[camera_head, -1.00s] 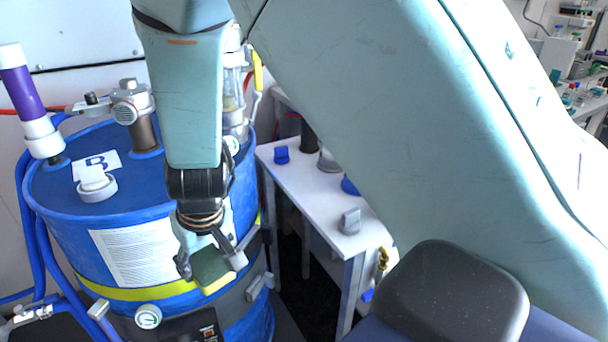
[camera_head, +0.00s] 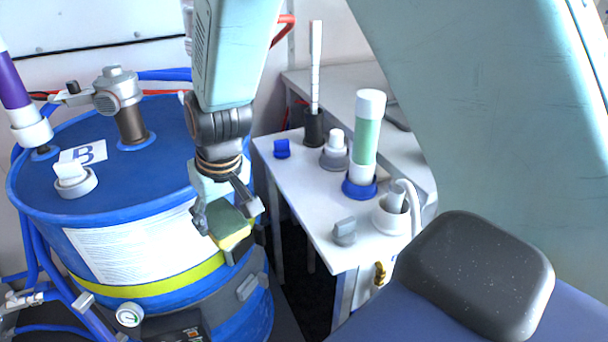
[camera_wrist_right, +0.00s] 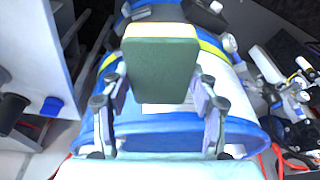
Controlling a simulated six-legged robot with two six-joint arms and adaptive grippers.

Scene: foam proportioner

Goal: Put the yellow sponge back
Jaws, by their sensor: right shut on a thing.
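The sponge (camera_head: 232,228) is yellow with a dark green scouring side. My right gripper (camera_head: 230,211) is shut on it and holds it in the air in front of the blue drum's right side, left of the white table. In the right wrist view the sponge (camera_wrist_right: 160,66) sits between both fingers of the gripper (camera_wrist_right: 160,100), its green face towards the camera. My left gripper is not in view.
The blue drum (camera_head: 150,185) marked B carries a valve (camera_head: 118,95) and a white cap (camera_head: 74,180).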

